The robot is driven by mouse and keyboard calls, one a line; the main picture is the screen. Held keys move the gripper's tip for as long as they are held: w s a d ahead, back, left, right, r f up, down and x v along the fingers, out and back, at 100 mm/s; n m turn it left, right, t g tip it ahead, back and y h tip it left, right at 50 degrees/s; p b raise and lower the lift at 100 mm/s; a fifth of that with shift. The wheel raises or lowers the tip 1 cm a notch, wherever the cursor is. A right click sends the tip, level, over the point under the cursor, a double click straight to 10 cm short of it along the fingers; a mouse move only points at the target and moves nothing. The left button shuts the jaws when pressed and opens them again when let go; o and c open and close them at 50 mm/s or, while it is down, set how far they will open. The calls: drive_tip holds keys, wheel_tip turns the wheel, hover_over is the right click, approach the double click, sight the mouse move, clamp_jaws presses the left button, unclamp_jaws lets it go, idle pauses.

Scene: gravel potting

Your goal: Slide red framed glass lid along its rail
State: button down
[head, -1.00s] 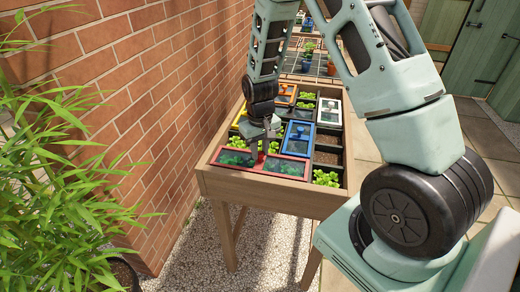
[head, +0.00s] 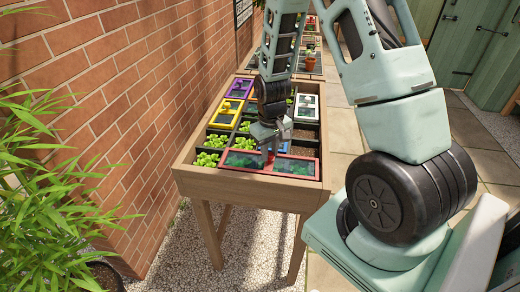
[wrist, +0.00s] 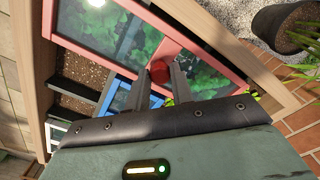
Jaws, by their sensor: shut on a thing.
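The red framed glass lid (head: 296,167) lies flat at the near end of the wooden planter, with its right end close to the right wall. Its pink-red frame and dark glass fill the upper part of the wrist view (wrist: 201,50). My gripper (head: 270,153) is over the lid's middle. In the wrist view my gripper (wrist: 150,84) is shut on the lid's round red knob (wrist: 158,70).
The wooden planter (head: 245,190) stands by a brick wall (head: 75,90). Yellow (head: 225,112), purple (head: 240,88), white (head: 307,107) and blue lids lie beyond. Green plants (head: 206,159) show in an open cell left of the red lid.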

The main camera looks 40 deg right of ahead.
sight(271, 154)
drive_tip(key=shift+s+d, duration=0.15)
drive_tip(key=c, duration=1.2)
unclamp_jaws()
drive_tip(key=shift+s+d, duration=0.1)
drive_tip(key=shift+c, duration=0.2)
drive_tip(key=shift+r, duration=0.35)
wheel_tip(271, 154, up, 17)
drive_tip(key=shift+f, duration=0.1)
